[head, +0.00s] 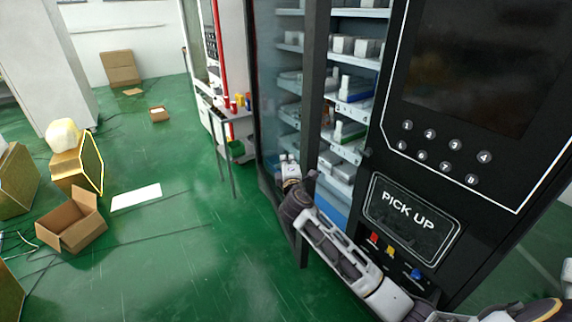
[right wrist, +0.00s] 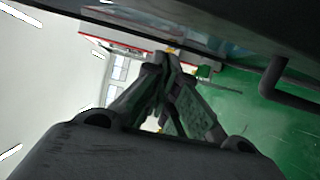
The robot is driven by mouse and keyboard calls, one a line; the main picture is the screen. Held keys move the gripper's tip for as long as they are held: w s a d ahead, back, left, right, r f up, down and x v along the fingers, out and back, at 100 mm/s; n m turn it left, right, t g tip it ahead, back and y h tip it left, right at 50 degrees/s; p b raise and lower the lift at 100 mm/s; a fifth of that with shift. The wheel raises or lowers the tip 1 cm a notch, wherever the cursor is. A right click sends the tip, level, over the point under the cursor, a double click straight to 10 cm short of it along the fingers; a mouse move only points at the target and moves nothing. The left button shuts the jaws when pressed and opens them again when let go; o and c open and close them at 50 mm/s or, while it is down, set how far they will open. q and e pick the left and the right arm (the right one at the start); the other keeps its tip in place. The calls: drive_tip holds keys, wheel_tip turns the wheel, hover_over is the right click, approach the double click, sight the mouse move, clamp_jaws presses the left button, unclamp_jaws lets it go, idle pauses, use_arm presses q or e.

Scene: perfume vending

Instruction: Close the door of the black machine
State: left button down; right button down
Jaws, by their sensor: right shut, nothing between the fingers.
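The black machine (head: 385,170) stands at the right in the head view, with stocked shelves, a dark screen, numbered buttons and a "PICK UP" flap. Its glass door (head: 268,90), with a dark frame, stands open at the left of the shelves. My right arm reaches across the machine's front from the lower right. My right gripper (head: 288,165) is at the lower part of the door, beside its frame; I cannot tell whether it touches. The right wrist view shows its fingers (right wrist: 171,62) shut and empty, with a dark bent bar (right wrist: 283,85) to their right. My left gripper is out of view.
A small side table (head: 232,115) with small items stands behind the door, near a red-edged white machine (head: 203,60). An open cardboard box (head: 72,220) and other boxes lie at the left. The green floor (head: 190,250) left of the door is mostly clear.

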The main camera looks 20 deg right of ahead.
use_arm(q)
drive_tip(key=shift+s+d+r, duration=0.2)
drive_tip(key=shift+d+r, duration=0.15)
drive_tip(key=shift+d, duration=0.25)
use_arm(e)
drive_tip(key=d, duration=0.3)
drive_tip(key=shift+s, duration=0.1)
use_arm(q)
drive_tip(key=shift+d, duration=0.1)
use_arm(e)
drive_tip(key=shift+d, duration=0.1)
drive_tip(key=shift+d, duration=0.1)
